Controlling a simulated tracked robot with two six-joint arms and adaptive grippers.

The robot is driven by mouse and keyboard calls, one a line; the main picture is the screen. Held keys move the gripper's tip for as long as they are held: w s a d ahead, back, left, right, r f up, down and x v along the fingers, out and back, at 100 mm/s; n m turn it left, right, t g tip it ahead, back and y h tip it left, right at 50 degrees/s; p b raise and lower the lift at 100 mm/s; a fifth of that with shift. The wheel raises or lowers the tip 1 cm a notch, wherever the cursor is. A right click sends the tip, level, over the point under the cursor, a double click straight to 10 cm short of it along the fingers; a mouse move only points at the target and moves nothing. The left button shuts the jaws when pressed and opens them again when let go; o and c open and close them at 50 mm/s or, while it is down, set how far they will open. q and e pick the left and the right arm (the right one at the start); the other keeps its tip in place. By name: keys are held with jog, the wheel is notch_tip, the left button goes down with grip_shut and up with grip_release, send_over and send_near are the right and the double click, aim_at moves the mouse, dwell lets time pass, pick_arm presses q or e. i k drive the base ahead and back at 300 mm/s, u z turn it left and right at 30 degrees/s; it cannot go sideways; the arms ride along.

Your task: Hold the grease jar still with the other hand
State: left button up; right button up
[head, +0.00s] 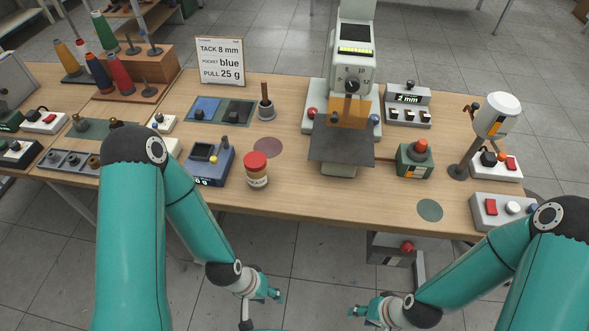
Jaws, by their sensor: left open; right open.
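The grease jar (257,175) stands upright on the wooden table near its front edge, left of the middle. It has a red lid and a pale body with a label. My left gripper (273,297) is open and empty, below and in front of the table edge, apart from the jar. My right gripper (360,311) is open and empty, further right and also in front of the table. Neither gripper touches anything.
A blue device with a small display (211,166) stands just left of the jar. A reddish round mat (267,147) lies behind it. A press with a dark plate (341,146) stands to the right. The table front between jar and green disc (430,210) is clear.

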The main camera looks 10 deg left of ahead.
aim_at(260, 180)
jog(key=z, duration=0.85)
jog(key=k, duration=1.2)
jog(key=u, duration=0.95)
jog(key=i, duration=1)
